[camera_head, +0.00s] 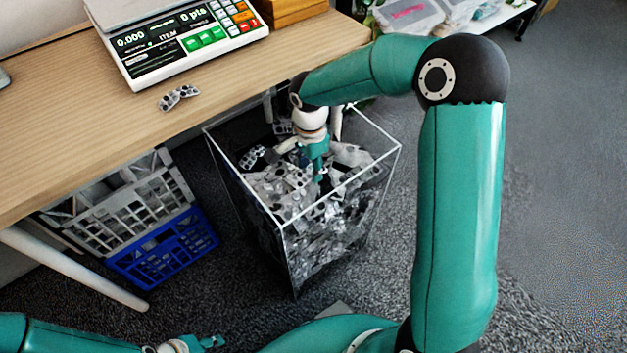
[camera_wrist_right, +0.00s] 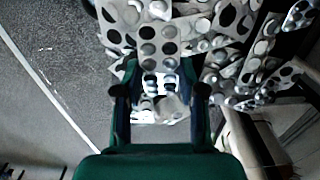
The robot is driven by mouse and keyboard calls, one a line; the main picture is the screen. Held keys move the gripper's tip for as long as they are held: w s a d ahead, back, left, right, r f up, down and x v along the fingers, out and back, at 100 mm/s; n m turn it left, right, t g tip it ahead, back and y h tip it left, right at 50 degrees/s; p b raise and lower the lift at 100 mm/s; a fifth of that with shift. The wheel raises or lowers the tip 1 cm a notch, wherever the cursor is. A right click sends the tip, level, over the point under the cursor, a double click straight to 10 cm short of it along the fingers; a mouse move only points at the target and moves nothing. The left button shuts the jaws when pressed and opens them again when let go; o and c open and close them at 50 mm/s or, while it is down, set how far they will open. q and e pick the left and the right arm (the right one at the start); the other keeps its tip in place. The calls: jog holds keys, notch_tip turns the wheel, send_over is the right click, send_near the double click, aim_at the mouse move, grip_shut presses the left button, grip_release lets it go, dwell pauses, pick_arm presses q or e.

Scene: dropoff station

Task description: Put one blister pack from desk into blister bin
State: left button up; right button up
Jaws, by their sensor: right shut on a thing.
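The blister bin (camera_head: 225,165) is a tall clear-walled box with a pale rim, filled with grey and silver blister packs. My right gripper (camera_head: 317,168) points down inside its rim, close to the heap. In the right wrist view its fingers (camera_wrist_right: 158,100) are shut on a blister pack (camera_wrist_right: 147,32), a silver sheet with rows of round blisters. In the head view I cannot tell the held pack from the heap. Blister packs (camera_head: 180,97) lie on the wooden desk (camera_head: 60,130), close to its front edge. My left gripper (camera_head: 207,343) is low at the bottom edge, apart from everything; its opening is unclear.
A counting scale (camera_head: 150,75) stands on the desk, with a wooden box (camera_head: 290,10) beside it. Grey and blue crates (camera_head: 165,250) stand under the desk, left of the bin. Bare carpet (camera_head: 560,150) lies to the right.

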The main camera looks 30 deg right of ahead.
aim_at(310, 186)
jog(key=shift+f+b, duration=0.6)
jog(key=shift+f, duration=1.9)
jog(key=shift+f, duration=0.15)
jog(key=o, duration=0.6)
jog(key=shift+o, duration=0.2)
jog(key=shift+r, duration=0.3)
notch_tip(310, 186, up, 12)
jog(key=p, duration=0.3)
jog(key=shift+f, duration=0.1)
